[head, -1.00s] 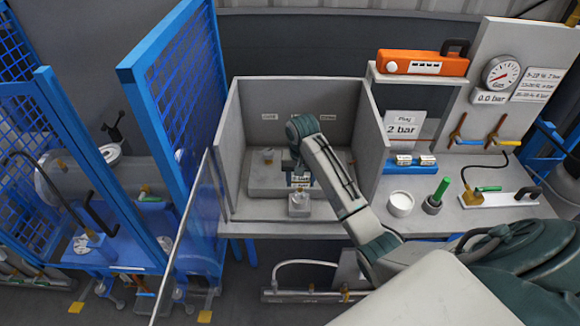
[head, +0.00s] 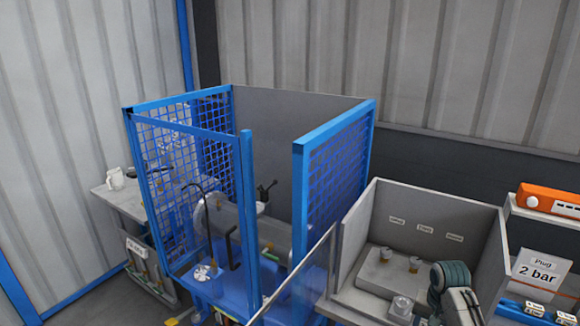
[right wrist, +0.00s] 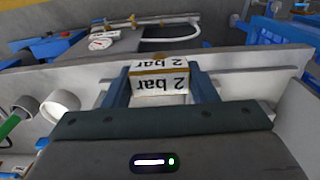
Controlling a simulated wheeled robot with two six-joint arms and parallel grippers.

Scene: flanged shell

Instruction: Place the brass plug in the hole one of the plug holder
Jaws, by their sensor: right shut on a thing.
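The plug lies between the two blue-grey fingers. In the head view my right arm's wrist shows at the lower right, inside the grey booth; its fingertips and the held plug are hidden. A grey raised block (head: 372,272) in the booth, seemingly the plug holder, bears small brass-coloured pieces (head: 386,255). A smaller pale block (head: 401,307) stands in front. I cannot tell which hole is one. My left gripper is not in view.
The grey booth (head: 352,235) has walls at left, back and right, with small labels on the back wall. A blue mesh cage (head: 330,170) stands left of it.

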